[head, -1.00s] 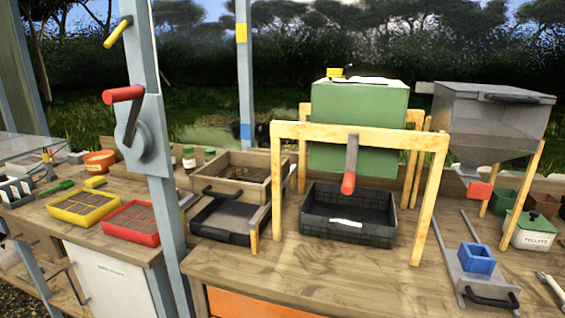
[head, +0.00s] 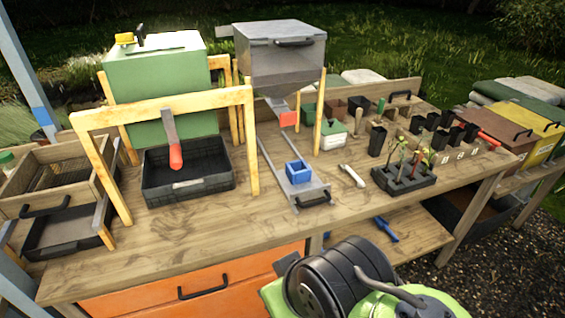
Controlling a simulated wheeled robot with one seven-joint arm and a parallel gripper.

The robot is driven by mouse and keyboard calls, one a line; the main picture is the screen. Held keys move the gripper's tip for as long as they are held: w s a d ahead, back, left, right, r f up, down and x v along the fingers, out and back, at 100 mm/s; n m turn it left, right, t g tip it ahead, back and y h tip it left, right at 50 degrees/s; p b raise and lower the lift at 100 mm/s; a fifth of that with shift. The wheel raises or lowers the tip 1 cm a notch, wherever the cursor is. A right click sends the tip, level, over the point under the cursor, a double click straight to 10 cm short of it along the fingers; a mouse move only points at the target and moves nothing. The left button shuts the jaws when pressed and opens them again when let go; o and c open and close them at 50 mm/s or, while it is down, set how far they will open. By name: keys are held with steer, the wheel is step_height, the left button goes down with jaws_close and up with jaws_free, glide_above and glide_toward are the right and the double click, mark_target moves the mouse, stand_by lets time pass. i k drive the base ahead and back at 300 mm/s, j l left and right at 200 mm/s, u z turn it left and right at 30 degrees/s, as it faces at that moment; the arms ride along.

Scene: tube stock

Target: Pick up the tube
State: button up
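A black tapered tube (head: 377,141) stands upright on the right part of the bench, apart from the others. Several similar black tubes (head: 441,139) stand in a group to its right, near letter-marked places. I cannot tell from the picture which one is the task's tube. A black tray (head: 405,186) with several seedlings is in front of the lone tube. My gripper is not in view.
A blue square pot (head: 298,171) sits on a grey slide under the metal hopper (head: 275,50). The bench front (head: 200,235) is mostly clear.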

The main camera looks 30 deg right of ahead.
mark_target(379, 134)
steer(key=z, duration=1.05)
steer(key=i+l+u, duration=0.35)
steer(key=l+u, duration=0.15)
steer(key=i+l+u, duration=0.25)
steer(key=l, duration=0.2)
steer(key=l+u, duration=0.25)
steer(key=i+l+u, duration=0.1)
steer(key=l+u, duration=0.15)
steer(key=l, duration=0.2)
